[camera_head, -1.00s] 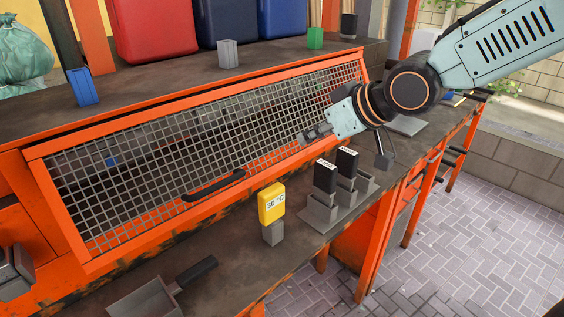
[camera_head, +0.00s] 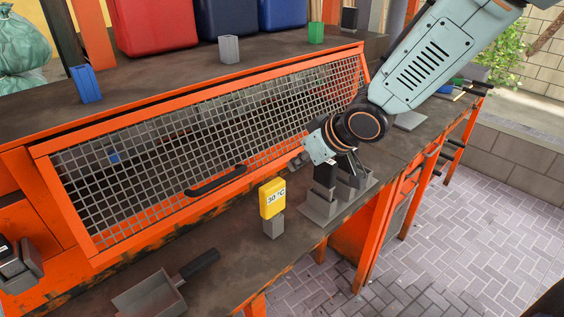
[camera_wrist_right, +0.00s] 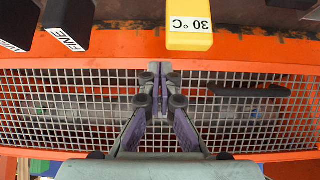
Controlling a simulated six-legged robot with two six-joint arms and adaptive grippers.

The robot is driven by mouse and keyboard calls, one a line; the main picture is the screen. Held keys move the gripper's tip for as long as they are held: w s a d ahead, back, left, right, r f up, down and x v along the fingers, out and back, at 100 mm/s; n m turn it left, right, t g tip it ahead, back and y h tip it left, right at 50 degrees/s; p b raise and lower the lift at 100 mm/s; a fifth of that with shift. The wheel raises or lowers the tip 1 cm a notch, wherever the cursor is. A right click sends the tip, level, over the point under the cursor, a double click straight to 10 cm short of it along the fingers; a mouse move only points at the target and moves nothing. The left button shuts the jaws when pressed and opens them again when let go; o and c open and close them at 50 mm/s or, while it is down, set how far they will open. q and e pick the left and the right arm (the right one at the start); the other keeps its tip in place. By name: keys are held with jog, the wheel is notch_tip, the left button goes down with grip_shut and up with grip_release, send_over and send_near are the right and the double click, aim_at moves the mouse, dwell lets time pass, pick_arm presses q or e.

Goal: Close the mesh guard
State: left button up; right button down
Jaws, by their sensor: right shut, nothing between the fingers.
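The mesh guard is an orange frame (camera_head: 130,133) around grey wire mesh, with a black handle (camera_head: 216,182) along its lower part. It slopes down and outward over the bench. The handle also shows in the wrist view (camera_wrist_right: 248,90). My right gripper (camera_head: 298,160) is at the guard's lower right, to the right of the handle. In the wrist view its fingers (camera_wrist_right: 159,70) are shut and empty in front of the mesh; I cannot tell whether they touch it.
A yellow "30 °C" block (camera_head: 272,198) on a grey stand is in front of the guard. Black labelled blocks in a grey holder (camera_head: 318,208) are below my right gripper. A grey scoop (camera_head: 152,297) lies front left. Blue, grey and green blocks stand on the upper shelf.

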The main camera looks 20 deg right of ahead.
aim_at(282, 164)
jog(key=w+f, duration=0.1)
jog(key=w+a+f, duration=0.1)
jog(key=w, duration=0.1)
jog(key=w+a+f, duration=0.1)
jog(key=shift+w+f+p, duration=0.25)
jog(key=shift+w+p, duration=0.15)
jog(key=shift+d, duration=0.1)
jog(key=shift+d, duration=0.1)
